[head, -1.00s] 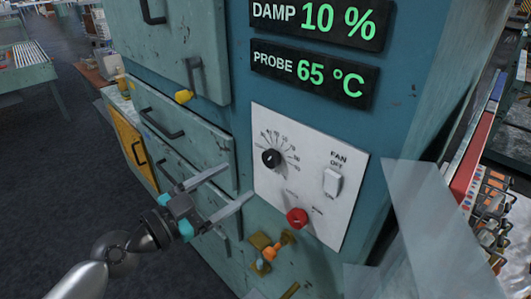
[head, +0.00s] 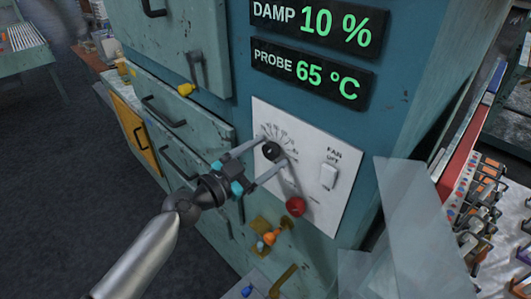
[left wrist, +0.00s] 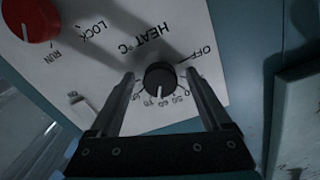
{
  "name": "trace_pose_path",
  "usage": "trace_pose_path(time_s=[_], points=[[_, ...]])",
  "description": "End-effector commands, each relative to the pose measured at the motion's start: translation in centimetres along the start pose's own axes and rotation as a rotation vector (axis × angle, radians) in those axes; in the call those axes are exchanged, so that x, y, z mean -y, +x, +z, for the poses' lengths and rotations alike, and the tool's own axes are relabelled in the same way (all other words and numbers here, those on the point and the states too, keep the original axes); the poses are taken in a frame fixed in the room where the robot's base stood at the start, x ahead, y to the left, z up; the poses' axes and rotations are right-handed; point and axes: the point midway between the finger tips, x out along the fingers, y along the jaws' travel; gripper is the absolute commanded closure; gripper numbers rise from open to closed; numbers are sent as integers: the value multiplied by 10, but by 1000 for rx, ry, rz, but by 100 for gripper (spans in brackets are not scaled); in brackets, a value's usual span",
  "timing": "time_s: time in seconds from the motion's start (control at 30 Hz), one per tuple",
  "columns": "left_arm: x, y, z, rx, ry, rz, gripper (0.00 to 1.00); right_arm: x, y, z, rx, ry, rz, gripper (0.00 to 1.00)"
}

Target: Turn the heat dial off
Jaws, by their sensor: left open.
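The heat dial (head: 271,151) is a black round knob on a white panel (head: 328,208). In the left wrist view the dial (left wrist: 160,78) carries a white mark pointing down, near the 60 of its scale, away from the printed OFF at its right. My left gripper (head: 273,153) is open, with one finger on each side of the dial. The left wrist view shows both fingers of this gripper (left wrist: 160,75) flanking the dial; I cannot tell whether they touch it. My right gripper is not in view.
A red knob (head: 295,206) and a white fan switch (head: 328,176) share the panel. Clear, pane-like pieces (head: 412,215) stand at right.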

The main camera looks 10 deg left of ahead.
Motion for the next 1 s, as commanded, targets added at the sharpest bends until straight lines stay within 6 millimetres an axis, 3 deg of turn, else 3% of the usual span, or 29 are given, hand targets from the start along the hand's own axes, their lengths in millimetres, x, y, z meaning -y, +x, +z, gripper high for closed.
trace_pose_path(time_s=[0.13, 0.8, 1.0], points=[[0, 0, 0, 0, 0, 0, 24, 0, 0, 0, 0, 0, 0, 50], [0, -1, 0, 1, 0, 0, 100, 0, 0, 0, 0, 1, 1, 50], [0, -1, 0, 1, -5, 0, 100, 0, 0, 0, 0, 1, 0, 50]])
